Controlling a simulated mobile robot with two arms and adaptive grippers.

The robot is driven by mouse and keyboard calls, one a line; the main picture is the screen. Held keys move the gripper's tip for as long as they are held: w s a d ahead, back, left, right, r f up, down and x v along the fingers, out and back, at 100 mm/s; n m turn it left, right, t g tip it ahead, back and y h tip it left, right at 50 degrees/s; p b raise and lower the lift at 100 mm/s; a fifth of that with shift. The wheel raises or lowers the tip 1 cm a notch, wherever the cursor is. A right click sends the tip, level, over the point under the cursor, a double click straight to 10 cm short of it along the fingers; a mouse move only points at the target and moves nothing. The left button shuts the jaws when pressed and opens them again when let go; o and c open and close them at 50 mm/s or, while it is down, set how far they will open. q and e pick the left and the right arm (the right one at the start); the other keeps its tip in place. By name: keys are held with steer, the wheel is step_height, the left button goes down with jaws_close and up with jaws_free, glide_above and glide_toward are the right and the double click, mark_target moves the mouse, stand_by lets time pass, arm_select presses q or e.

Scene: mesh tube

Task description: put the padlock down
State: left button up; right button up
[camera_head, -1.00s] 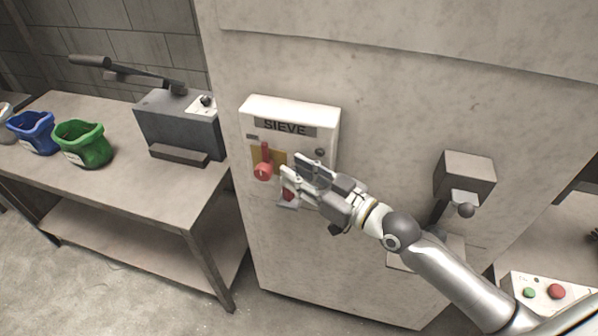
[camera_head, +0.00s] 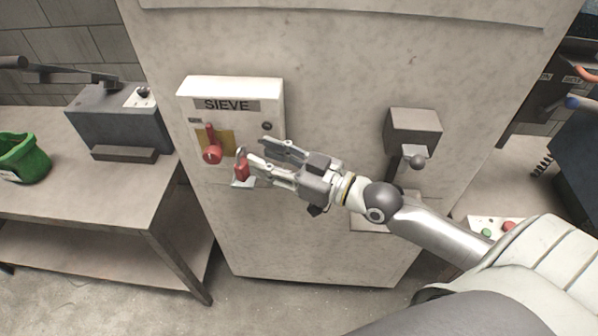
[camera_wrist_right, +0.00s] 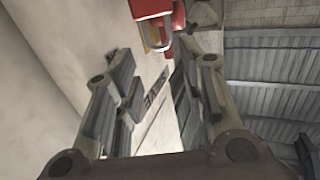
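The red padlock (camera_head: 242,167) is at a small pale ledge (camera_head: 242,183) below the white SIEVE box (camera_head: 272,100). It appears to rest on the ledge; the exact contact is too small to tell. My right gripper (camera_head: 258,152) is open beside it, fingers pointing left. In the right wrist view the padlock (camera_wrist_right: 150,8) with its metal shackle (camera_wrist_right: 156,40) shows beyond the spread fingertips of my right gripper (camera_wrist_right: 160,72), with nothing between the fingers. The red switch handle (camera_head: 212,150) is on the box, left of the padlock. My left gripper is out of view.
The box is on a large pale cabinet (camera_head: 330,60). A grey lever unit (camera_head: 412,132) juts out on the right. On the left, a table (camera_head: 90,195) holds a dark machine (camera_head: 118,125) and a green bucket (camera_head: 22,158). The cabinet face below the ledge is clear.

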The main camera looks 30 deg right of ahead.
steer(key=b+v, duration=0.1)
steer(key=v, duration=0.6)
steer(key=shift+s+b, duration=0.15)
steer(key=shift+b, duration=0.25)
steer(key=shift+d, duration=0.1)
